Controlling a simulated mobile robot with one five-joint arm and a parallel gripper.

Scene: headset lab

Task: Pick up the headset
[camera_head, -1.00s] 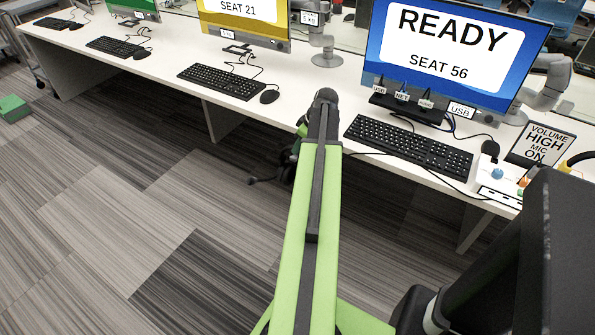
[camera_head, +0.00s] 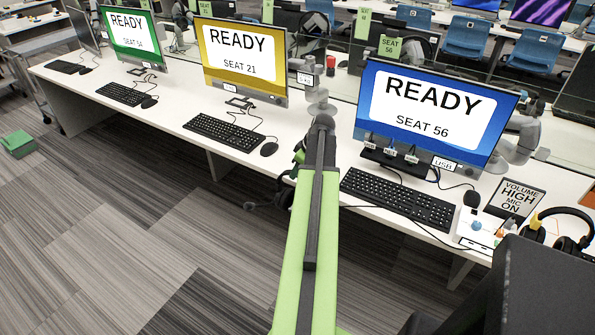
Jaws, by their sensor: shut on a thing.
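A dark headset (camera_head: 285,192) hangs just left of my green arm, beyond the front edge of the white desk (camera_head: 345,232). Its thin microphone boom sticks out to the left; most of the rest is hidden behind the arm. My gripper (camera_head: 299,158) is mostly hidden behind my arm too, with only dark and green bits showing. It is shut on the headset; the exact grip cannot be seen. A second headset, black with a yellow stripe on its band (camera_head: 563,211), rests on the desk at the right.
A black keyboard (camera_head: 398,196) and the SEAT 56 monitor (camera_head: 437,110) stand right of my arm. A VOLUME HIGH MIC ON sign (camera_head: 516,199) stands near the second headset. The SEAT 21 keyboard (camera_head: 224,132) is at left. The striped floor in front is clear.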

